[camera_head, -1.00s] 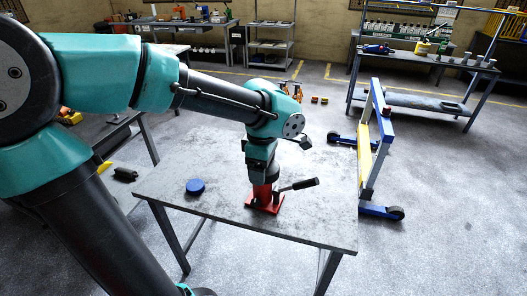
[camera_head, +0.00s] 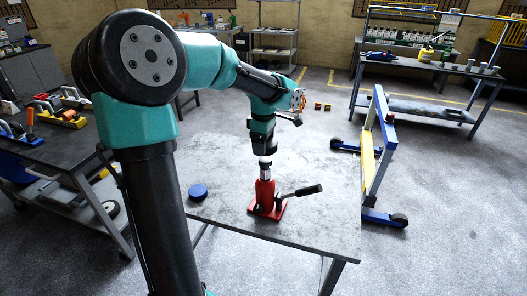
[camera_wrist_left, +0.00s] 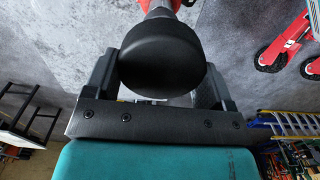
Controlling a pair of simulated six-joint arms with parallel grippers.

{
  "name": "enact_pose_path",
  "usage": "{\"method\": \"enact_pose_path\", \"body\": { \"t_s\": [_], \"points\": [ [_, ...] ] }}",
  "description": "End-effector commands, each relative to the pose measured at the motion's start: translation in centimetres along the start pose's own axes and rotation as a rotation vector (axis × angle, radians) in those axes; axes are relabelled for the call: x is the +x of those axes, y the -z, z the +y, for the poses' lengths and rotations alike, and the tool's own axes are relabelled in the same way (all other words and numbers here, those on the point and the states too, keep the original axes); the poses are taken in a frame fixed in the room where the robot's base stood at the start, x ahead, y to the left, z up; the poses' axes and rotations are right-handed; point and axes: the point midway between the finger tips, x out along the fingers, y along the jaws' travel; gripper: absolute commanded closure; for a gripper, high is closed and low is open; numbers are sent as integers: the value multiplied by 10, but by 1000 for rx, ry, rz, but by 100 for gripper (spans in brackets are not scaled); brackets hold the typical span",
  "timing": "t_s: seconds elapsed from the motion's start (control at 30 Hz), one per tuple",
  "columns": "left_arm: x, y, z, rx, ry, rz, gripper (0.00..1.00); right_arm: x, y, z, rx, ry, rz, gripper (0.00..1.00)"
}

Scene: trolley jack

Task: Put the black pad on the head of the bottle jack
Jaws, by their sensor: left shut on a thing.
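The red bottle jack (camera_head: 266,197) stands upright on the grey table, its lever pointing right and its silver head (camera_head: 265,166) at the top. My left gripper (camera_head: 264,149) is above the head. In the left wrist view the black pad (camera_wrist_left: 160,55) is a thick round disc between the fingers of my left gripper (camera_wrist_left: 160,85), which is shut on it. Part of the jack (camera_wrist_left: 165,5) shows beyond the pad. I cannot tell whether the pad touches the head. My right gripper is out of view.
A blue round disc (camera_head: 198,191) lies on the table (camera_head: 310,225), left of the jack. A blue and yellow wheeled frame (camera_head: 376,150) stands beyond the right edge. A dark workbench (camera_head: 60,150) with tools is at the left. The table's right side is clear.

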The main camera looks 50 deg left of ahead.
Motion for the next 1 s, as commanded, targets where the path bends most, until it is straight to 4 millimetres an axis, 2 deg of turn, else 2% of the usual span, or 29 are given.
{"method": "enact_pose_path", "body": {
  "t_s": [0.3,0.6,1.0],
  "points": [
    [2,0,0,0,0,0,52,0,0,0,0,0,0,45],
    [34,0,0,1,0,1,52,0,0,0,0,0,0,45],
    [38,0,0,1,-1,0,52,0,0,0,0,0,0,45]
  ]
}}
